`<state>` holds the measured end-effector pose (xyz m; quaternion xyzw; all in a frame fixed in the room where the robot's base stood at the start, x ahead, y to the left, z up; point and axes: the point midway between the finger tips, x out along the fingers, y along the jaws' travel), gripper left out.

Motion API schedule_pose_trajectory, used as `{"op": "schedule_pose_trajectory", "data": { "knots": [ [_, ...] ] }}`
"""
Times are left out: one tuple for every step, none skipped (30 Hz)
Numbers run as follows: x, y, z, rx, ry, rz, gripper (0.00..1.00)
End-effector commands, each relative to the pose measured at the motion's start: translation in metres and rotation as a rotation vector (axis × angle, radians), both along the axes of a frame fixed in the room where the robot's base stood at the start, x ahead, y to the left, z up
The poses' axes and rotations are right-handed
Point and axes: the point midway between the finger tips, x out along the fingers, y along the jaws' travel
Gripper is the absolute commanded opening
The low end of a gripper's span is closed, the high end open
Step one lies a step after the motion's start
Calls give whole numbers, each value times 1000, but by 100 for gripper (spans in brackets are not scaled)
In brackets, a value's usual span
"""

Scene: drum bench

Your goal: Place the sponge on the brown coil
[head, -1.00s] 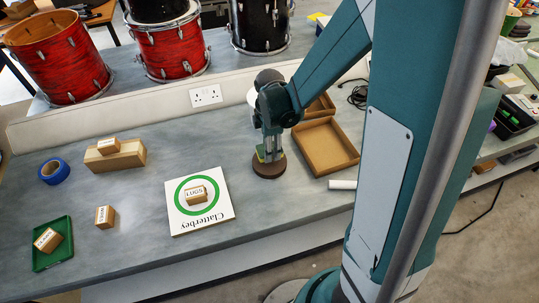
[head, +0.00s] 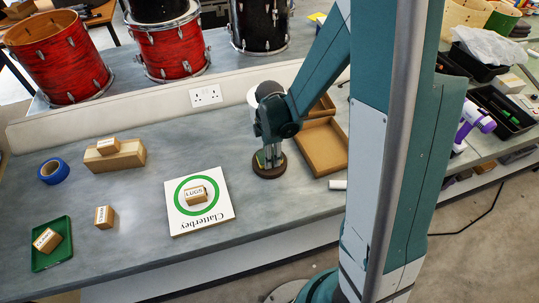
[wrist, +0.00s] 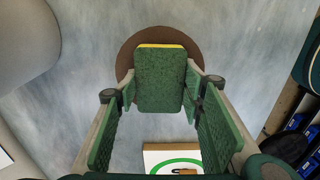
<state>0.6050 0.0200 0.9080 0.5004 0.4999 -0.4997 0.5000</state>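The sponge (wrist: 160,80), green with a yellow edge, sits between the two fingertips of my gripper (wrist: 161,92) in the wrist view. The finger pads appear to meet its sides. The brown coil (wrist: 128,62) is a dark round disc directly behind the sponge, which hides much of it. In the head view my gripper (head: 269,158) points down over the brown coil (head: 269,172), which lies on the grey bench. The sponge is mostly hidden there, and I cannot tell whether it touches the coil.
A wooden tray (head: 325,148) is close right of the coil. A white Clatterbey board (head: 218,215) with a green ring and a labelled block lies to the left. Farther left are blue tape (head: 54,171), wooden blocks (head: 104,216) and a green tray (head: 52,258). A white wall socket (head: 206,96) is behind.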

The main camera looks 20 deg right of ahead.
Motion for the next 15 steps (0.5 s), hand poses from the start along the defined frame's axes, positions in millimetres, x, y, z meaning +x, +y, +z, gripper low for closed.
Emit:
{"op": "schedule_pose_trajectory", "data": {
  "knots": [
    [0, 0, 0, 0, 0, 0, 35],
    [0, 0, 0, 0, 0, 0, 35],
    [0, 0, -1, 0, 0, 0, 35],
    [0, 0, -1, 0, 0, 0, 35],
    [0, 0, -2, 0, 0, 0, 35],
    [0, 0, -3, 0, 0, 0, 35],
    [0, 0, -4, 0, 0, 0, 35],
    [0, 0, -4, 0, 0, 0, 35],
    [0, 0, -3, 0, 0, 0, 44],
    [0, 0, -3, 0, 0, 0, 48],
    [0, 0, -3, 0, 0, 0, 52],
    [0, 0, -3, 0, 0, 0, 54],
    [0, 0, -3, 0, 0, 0, 54],
    [0, 0, -3, 0, 0, 0, 54],
    [0, 0, -3, 0, 0, 0, 54]
  ]
}}
